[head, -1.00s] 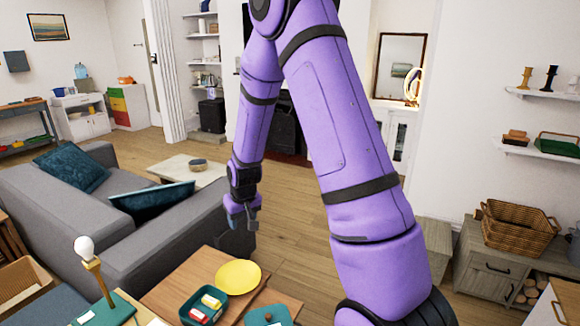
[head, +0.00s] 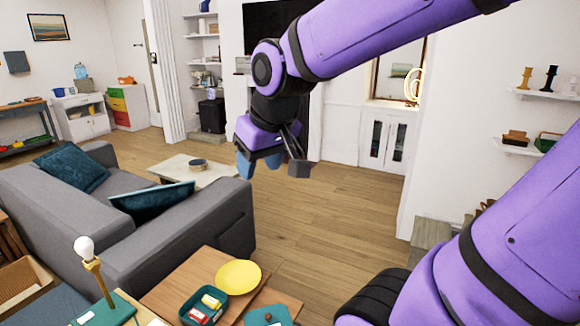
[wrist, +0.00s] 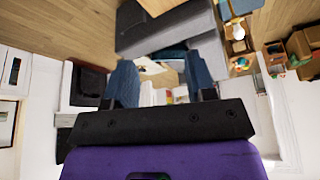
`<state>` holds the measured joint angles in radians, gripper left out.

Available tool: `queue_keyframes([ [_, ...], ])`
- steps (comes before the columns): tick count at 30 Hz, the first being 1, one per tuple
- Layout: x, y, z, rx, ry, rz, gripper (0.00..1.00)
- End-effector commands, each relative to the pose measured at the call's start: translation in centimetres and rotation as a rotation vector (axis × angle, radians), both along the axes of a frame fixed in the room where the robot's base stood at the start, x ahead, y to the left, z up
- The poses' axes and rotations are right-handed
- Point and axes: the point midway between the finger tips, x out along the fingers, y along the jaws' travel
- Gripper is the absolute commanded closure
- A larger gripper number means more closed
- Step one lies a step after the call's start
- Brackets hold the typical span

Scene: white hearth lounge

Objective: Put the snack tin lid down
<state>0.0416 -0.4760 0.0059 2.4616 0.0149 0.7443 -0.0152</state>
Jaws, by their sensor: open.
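A teal square piece with a small knob (head: 266,316), which looks like the snack tin lid, lies on the wooden table at the bottom edge of the head view, partly cut off. Beside it on the left is an open teal tin (head: 187,310) holding red and yellow packs (head: 208,302). My gripper (head: 272,162) is open and empty, raised in the air well away from the lid and tin. The wrist view shows its two fingers (wrist: 160,85) apart with nothing between them.
A yellow disc (head: 238,275) lies on the wooden table (head: 185,275) behind the tin. A lamp with a bare bulb (head: 92,268) stands at the left. A grey sofa (head: 150,250) is behind the table. The wooden floor (head: 315,225) to the right of the sofa is clear.

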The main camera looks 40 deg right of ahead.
Motion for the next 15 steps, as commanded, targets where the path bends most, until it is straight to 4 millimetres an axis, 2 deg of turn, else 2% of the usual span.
queue_keyframes([
  [1,-1.6,0.2,0.7,-0.001,-0.015,0.006,0.49],
  [6,-5.9,0.7,1.9,-0.002,-0.038,0.020,0.49],
  [10,-8.0,0.9,2.3,-0.002,-0.046,0.024,0.49],
  [15,-9.0,1.0,2.3,-0.003,-0.050,0.028,0.49],
])
